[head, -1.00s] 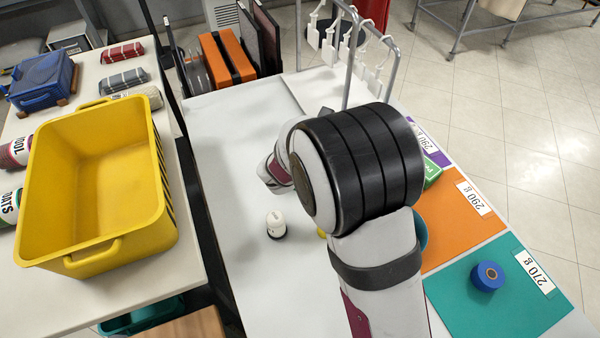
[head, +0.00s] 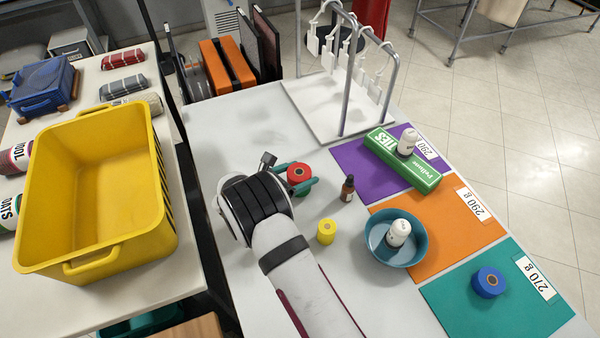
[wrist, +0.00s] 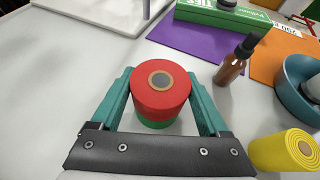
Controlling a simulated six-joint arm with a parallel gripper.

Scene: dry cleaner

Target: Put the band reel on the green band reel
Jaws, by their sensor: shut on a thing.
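My gripper (head: 297,176) has its teal fingers on either side of a red band reel (head: 299,173), shut on it. In the wrist view the red reel (wrist: 161,88) is upright with a tan-ringed hole on top. Directly below it shows the rim of the green band reel (wrist: 156,124), mostly hidden by the red one. The two look stacked and aligned; whether they touch I cannot tell for sure.
A yellow reel (head: 326,232) and a brown dropper bottle (head: 348,188) stand close by. A teal bowl (head: 370,247) holds a white bottle. A blue reel (head: 487,282) lies on the teal mat (head: 452,298). A green box (head: 386,150) and white rack (head: 328,118) stand farther back.

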